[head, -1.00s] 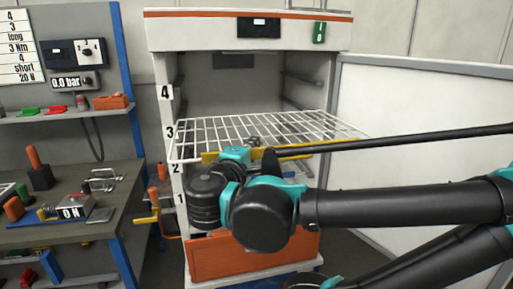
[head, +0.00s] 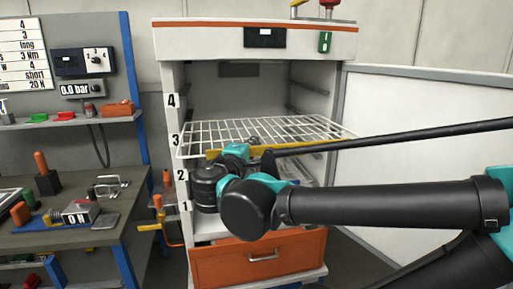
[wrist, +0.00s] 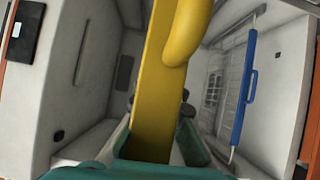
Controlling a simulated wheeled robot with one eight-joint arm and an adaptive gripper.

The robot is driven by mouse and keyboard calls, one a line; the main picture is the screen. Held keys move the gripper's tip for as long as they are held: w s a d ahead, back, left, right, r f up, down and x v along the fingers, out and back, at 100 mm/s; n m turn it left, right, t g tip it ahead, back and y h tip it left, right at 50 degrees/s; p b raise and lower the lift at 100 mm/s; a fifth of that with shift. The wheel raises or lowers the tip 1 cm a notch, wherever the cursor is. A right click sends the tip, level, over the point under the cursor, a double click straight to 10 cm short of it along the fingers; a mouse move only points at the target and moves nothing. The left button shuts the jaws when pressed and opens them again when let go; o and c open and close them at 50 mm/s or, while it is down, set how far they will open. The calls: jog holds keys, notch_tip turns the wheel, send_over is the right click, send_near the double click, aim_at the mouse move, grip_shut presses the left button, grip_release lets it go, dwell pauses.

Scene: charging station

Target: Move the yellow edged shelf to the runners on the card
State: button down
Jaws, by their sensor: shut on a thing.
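The white wire shelf (head: 250,130) has a yellow front edge (head: 300,150). It lies roughly level across the cabinet opening, near label 3 (head: 175,140), its front part at the opening. My gripper (head: 236,152) is at the left half of the yellow edge. In the wrist view the yellow edge (wrist: 160,110) runs between my teal jaws (wrist: 155,155), which are shut on it. The card (head: 22,55) hangs at the upper left and carries the numbers 4 and 3, though its full text is small. Whether the shelf touches runners is hidden.
The white cabinet (head: 200,38) has side runners (head: 305,92) and an orange drawer (head: 258,262) below. A blue-edged shelf (wrist: 243,100) shows inside it in the wrist view. A pale panel (head: 430,120) stands to the right, a workbench (head: 130,205) to the left.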

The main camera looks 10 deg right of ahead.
jog(key=w+f, duration=0.2)
jog(key=w, duration=3)
jog(key=shift+w+f, duration=0.2)
jog(key=shift+f, duration=0.05)
dwell(1.7)
jog(key=shift+f, duration=0.25)
dwell(0.9)
jog(key=c, duration=1.6)
grip_release()
jog(key=shift+s+a, duration=0.1)
jog(key=v, duration=1.1)
jog(key=shift+s+a, duration=0.2)
jog(key=shift+s, duration=0.15)
